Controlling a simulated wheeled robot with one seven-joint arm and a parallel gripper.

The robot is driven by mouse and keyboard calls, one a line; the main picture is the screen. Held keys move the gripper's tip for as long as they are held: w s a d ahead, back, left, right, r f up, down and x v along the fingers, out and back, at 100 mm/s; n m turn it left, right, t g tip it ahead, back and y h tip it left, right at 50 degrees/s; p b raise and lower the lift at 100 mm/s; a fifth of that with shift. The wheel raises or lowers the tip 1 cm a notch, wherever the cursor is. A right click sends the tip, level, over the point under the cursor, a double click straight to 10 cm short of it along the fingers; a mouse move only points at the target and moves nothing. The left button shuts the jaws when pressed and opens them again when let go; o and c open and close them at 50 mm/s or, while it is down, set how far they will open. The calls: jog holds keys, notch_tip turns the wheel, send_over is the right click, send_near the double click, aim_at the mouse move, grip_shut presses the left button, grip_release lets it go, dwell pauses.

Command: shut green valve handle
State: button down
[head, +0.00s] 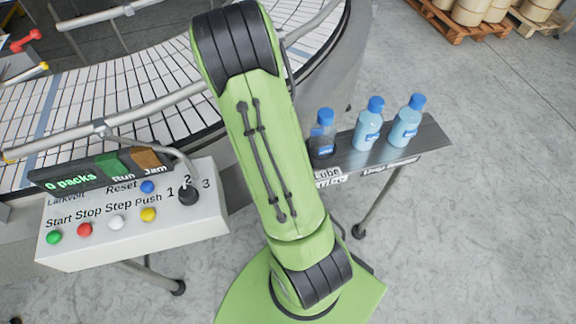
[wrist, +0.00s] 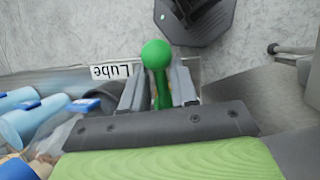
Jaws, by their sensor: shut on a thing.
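The green valve handle (wrist: 157,60) shows in the wrist view as a lever with a round knob end. It stands between the two fingers of my gripper (wrist: 158,88), which are shut on its shaft. The knob sticks out past the fingertips. A white "Lube" label (wrist: 112,71) is just left of the handle. In the head view my green arm hides the handle and the gripper; the "Lube" label (head: 329,175) shows beside the arm. I cannot tell the valve's turn position.
Several blue-capped bottles stand on the shelf (head: 432,134) right of my arm, close to the gripper in the wrist view. A control panel (head: 130,232) with coloured buttons and a curved conveyor (head: 150,80) are at the left. Open floor (head: 480,240) lies at the right.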

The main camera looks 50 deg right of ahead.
jog(key=c, duration=0.9)
grip_release()
jog(key=shift+s, duration=0.2)
jog(key=shift+o, duration=0.2)
jog(key=shift+w+r, duration=0.1)
jog(key=shift+w, duration=0.05)
jog(key=p+v, duration=0.2)
jog(key=v, duration=1.3)
jog(key=shift+r, duration=0.3)
jog(key=shift+a, duration=0.1)
